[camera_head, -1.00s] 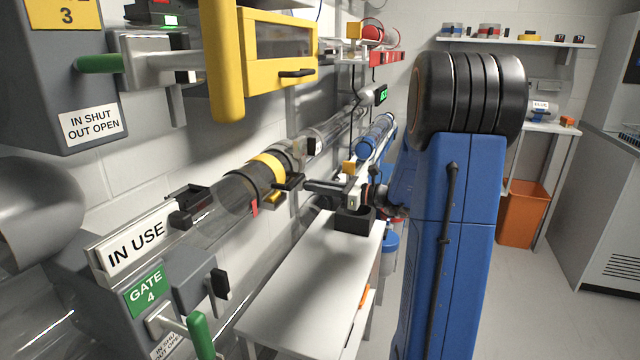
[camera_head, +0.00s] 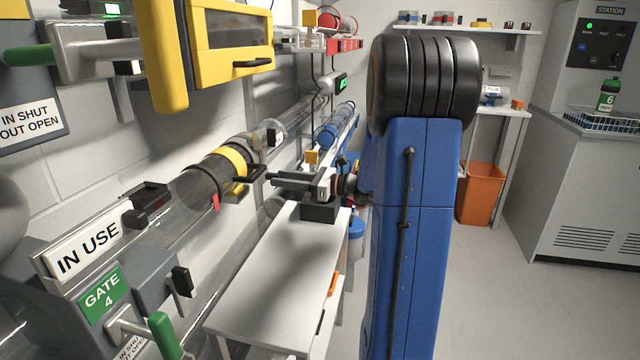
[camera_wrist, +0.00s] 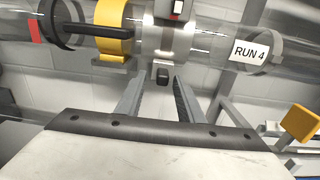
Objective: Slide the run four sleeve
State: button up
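The clear run four tube runs along the wall, with a RUN 4 label (camera_wrist: 251,52) in the wrist view. On it are a yellow band (camera_head: 234,163), also in the wrist view (camera_wrist: 113,28), and a dark handle (camera_wrist: 85,29). Right of the band is a silver collar (camera_wrist: 180,38) with a small black knob (camera_wrist: 163,75) below it. I cannot tell for certain which of these is the sleeve. My gripper (camera_wrist: 158,84) is open, its fingers apart below the collar, the knob between their tips in the picture. In the head view my gripper (camera_head: 270,178) is beside the tube.
The green GATE 4 plate (camera_head: 103,293) and IN USE sign (camera_head: 88,250) are at lower left. A yellow-framed box (camera_head: 232,28) hangs above the tube. A white table (camera_head: 265,285) is below my gripper. An orange bin (camera_head: 480,193) stands at right; floor there is clear.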

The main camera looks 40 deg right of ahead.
jog(key=v, duration=1.5)
jog(key=shift+s, duration=0.15)
jog(key=s+a+f+n+g, duration=0.1)
jog(key=s+a+n+g, duration=0.2)
jog(key=a, duration=0.4)
jog(key=s+a+f+n+g, duration=0.1)
jog(key=a+n+g, duration=0.25)
jog(key=a, duration=0.45)
jog(key=s+a+f+n+g, duration=0.2)
jog(key=s+a+n+g, duration=0.15)
jog(key=a, duration=0.35)
jog(key=s+a+f+n+h, duration=0.1)
jog(key=s+a+n+h, duration=0.1)
jog(key=s+n+h, duration=0.3)
jog(key=s+a+f+n+h, duration=0.1)
jog(key=s+a+n+h, duration=0.1)
jog(key=s+n+h, duration=0.4)
jog(key=s+n, duration=0.3)
jog(key=n, duration=0.4)
jog(key=shift+s+f+t, duration=0.3)
jog(key=shift+s+f, duration=0.1)
